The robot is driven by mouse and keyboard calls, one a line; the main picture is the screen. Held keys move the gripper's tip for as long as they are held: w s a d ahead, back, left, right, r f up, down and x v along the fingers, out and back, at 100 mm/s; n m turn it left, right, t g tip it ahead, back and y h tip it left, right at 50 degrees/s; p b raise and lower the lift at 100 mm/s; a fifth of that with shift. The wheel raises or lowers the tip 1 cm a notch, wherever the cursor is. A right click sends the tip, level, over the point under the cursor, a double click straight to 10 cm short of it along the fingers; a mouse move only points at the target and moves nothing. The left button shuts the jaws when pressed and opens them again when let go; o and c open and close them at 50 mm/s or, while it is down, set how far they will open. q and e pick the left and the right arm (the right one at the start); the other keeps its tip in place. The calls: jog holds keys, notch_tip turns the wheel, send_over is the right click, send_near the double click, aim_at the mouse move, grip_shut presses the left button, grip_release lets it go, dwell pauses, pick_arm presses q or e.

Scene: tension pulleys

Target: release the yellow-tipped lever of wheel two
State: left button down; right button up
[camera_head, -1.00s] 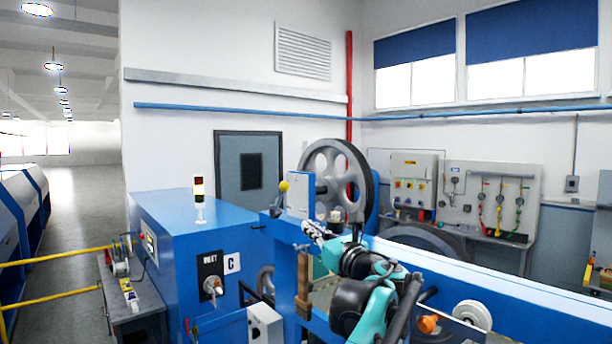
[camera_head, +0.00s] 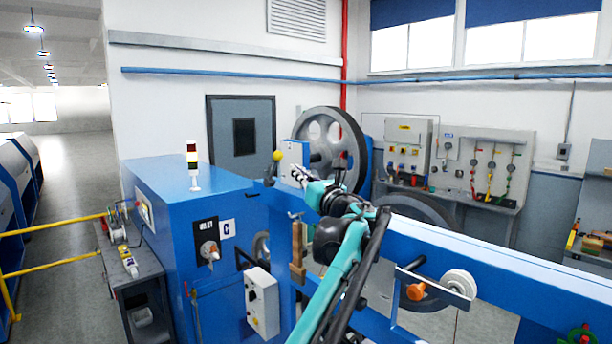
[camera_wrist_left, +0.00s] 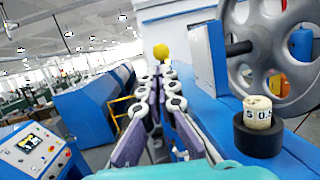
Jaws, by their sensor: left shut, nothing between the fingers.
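The yellow ball tip (camera_head: 277,155) of the lever sits on a short dark stem at the left of the blue plate (camera_head: 291,158), beside the large grey spoked wheel (camera_head: 352,128). In the left wrist view the yellow tip (camera_wrist_left: 160,51) shows just beyond the fingertips, roughly centred between them. My left gripper (camera_head: 298,176) is shut and empty, to the right of and slightly below the tip in the head view. Its fingers (camera_wrist_left: 158,76) point towards the tip; I cannot tell whether they touch it. The lever's stem is hidden in the wrist view. My right gripper is not in view.
A blue cabinet (camera_head: 165,205) with a signal light (camera_head: 193,165) stands left. A blue beam (camera_head: 470,260) runs to the lower right. In the wrist view, a cream-coloured numbered dial (camera_wrist_left: 257,112) stands on the blue surface, right of the fingers. Wall panels (camera_head: 482,165) stand behind.

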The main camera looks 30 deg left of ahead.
aim_at(280, 157)
pick_arm(q)
jog(key=p+x, duration=0.1)
jog(key=x, duration=0.6)
jog(key=shift+a+p, duration=0.1)
jog(key=shift+p, duration=0.25)
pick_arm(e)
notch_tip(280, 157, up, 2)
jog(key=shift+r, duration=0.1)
